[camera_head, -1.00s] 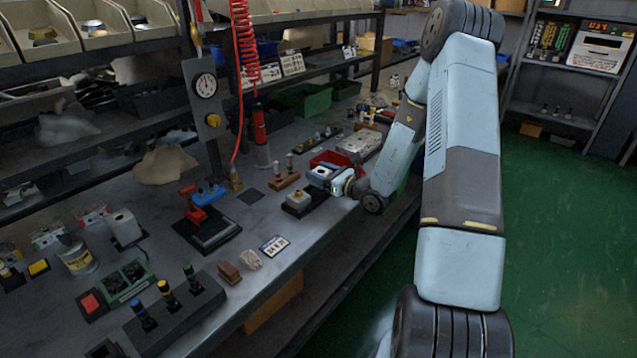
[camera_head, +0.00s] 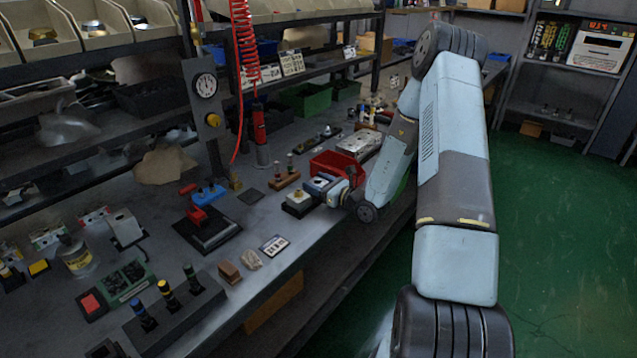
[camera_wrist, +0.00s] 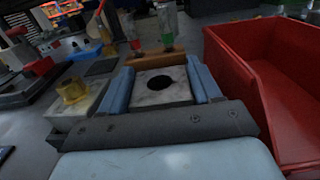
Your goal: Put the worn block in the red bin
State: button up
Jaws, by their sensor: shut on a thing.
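My gripper (camera_wrist: 161,72) is shut on a grey block (camera_wrist: 158,99) with a dark round hole in its top face, held between two blue fingers. Whether this block is worn is not clear from its surface. In the head view my gripper (camera_head: 328,188) is at the bench's front edge, beside the red bin (camera_head: 334,162). In the wrist view the red bin (camera_wrist: 268,88) stands just right of the held block, apart from it. Its visible inside looks empty. The gap beneath the held block is hidden.
A grey block with a brass fitting (camera_wrist: 72,92) stands left of my gripper. A wooden stand (camera_head: 284,181) with two upright fittings lies behind. A red-handled valve fixture (camera_head: 207,225) is farther left. A metal plate (camera_head: 359,143) lies behind the bin.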

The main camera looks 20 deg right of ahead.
jog(key=o, duration=1.3)
jog(key=shift+s, duration=0.1)
